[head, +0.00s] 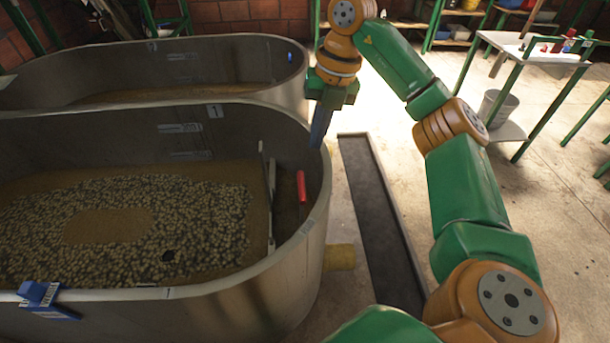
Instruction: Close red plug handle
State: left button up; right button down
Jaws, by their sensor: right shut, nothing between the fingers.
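The red plug handle (302,186) stands upright inside the right end of the near metal tank (120,122), close to its inner wall. A metal divider plate (269,195) stands just left of it. My right gripper (319,138) is shut and empty, pointing down at the tank's far right rim, above and slightly right of the red handle and apart from it. My left gripper is not in view.
The near tank holds brown liquid with floating beans. A blue clip-like object (45,298) sits on its front rim. A second tank (160,62) stands behind. A dark floor channel (380,220) runs right of the tank, and a table (530,50) stands far right.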

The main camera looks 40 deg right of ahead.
aim_at(302, 186)
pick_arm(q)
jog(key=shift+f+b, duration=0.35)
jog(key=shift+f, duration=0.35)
pick_arm(e)
jog(key=f, duration=0.3)
jog(key=w+a+f, duration=0.1)
jog(key=f, duration=0.3)
jog(key=a+f, duration=0.1)
jog(key=f, duration=0.3)
jog(key=shift+w+f, duration=0.2)
jog(key=shift+f, duration=0.05)
